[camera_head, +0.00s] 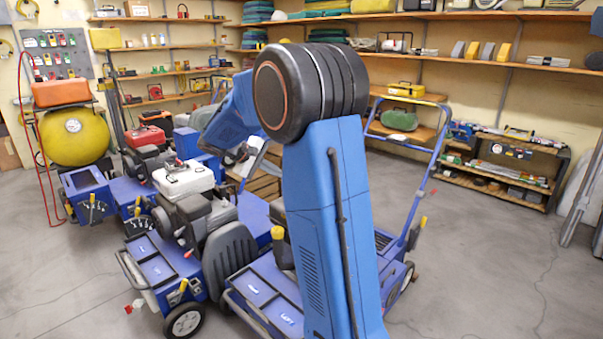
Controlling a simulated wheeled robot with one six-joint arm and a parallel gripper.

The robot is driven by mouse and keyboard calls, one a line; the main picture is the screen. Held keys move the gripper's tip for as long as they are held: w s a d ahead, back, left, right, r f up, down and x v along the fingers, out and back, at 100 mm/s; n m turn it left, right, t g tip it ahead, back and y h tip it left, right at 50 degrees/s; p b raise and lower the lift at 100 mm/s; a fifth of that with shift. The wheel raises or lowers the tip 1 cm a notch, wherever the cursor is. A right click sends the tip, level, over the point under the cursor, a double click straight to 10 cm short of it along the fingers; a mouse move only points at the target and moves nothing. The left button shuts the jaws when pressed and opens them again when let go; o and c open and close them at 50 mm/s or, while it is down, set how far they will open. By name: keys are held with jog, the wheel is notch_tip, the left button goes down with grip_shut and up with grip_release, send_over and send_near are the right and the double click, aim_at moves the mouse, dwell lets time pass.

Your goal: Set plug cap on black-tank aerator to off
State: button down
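Several blue aerators stand in a row on the floor. One has a white tank (183,179) and one further back has a red tank (146,136). The nearest aerator (262,300) is partly behind my blue arm, which hides most of its engine area. I cannot make out a black tank or a plug cap on it. My arm rises in front, bends at a black joint, and its further link reaches down behind toward the machines. My gripper cannot be made out; the end of the arm is hidden.
A yellow compressor tank (75,135) with a red hose stands at the left. Shelves (500,65) line the back walls, and a low rack (505,165) stands at the right. A blue handlebar (437,155) rises right of my arm. The grey floor (490,270) at the right is clear.

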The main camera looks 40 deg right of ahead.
jog(key=w+d+f+n+h, duration=0.1)
jog(key=w+d+f+h, duration=0.2)
jog(key=w+d+f, duration=0.45)
jog(key=w+d+f+g+h, duration=0.1)
jog(key=w+d+f+h, duration=0.3)
jog(key=w, duration=0.6)
jog(key=w+d+f+n+h, duration=0.1)
jog(key=w+d+f, duration=0.5)
jog(key=w+d, duration=0.15)
jog(key=s+d+r, duration=0.1)
jog(key=s+d, duration=0.3)
jog(key=d, duration=0.6)
jog(key=shift+d+r+h, duration=0.15)
jog(key=shift+r+h, duration=0.1)
jog(key=shift+h, duration=0.05)
jog(key=shift+s, duration=0.1)
jog(key=shift+s+r, duration=0.5)
jog(key=shift+s, duration=0.2)
